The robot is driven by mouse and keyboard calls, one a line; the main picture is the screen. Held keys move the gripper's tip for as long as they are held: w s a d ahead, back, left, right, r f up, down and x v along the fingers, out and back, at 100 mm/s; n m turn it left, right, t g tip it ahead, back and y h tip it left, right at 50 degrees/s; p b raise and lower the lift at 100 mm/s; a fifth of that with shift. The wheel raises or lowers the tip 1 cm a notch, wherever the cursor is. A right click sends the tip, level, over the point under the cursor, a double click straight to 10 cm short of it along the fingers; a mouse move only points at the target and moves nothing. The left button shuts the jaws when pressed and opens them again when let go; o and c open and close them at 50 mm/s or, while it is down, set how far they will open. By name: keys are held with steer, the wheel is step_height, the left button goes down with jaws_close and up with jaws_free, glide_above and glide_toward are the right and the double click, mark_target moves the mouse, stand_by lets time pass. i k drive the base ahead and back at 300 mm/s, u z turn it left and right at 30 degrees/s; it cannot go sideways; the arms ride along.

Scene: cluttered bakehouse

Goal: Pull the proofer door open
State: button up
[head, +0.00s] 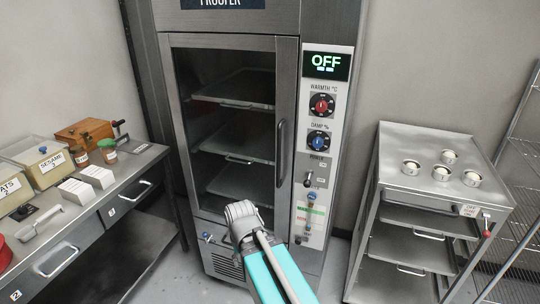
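The proofer door (288,80) is a steel frame around a dark glass pane on the tall steel proofer (327,20). It looks closed, flush with the cabinet front. Its vertical bar handle (281,153) is at the right side of the door, beside the control panel. My arm, with a teal link and a grey joint, reaches up from the bottom in front of the door's lower part. My gripper itself cannot be made out; only arm links and the joint show, below the handle. Shelves with trays (240,138) show through the glass.
The control panel (317,160) shows OFF, with a red and a blue knob. A steel bench (75,225) with containers stands left. A steel trolley (420,195) with several small cups stands right, before a wire rack (520,150). Some floor is free before the proofer.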

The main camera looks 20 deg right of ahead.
mark_target(286, 47)
steer(key=u, duration=0.3)
steer(key=k, duration=1.2)
steer(key=z, duration=0.65)
steer(key=i, duration=1)
steer(key=u, duration=0.1)
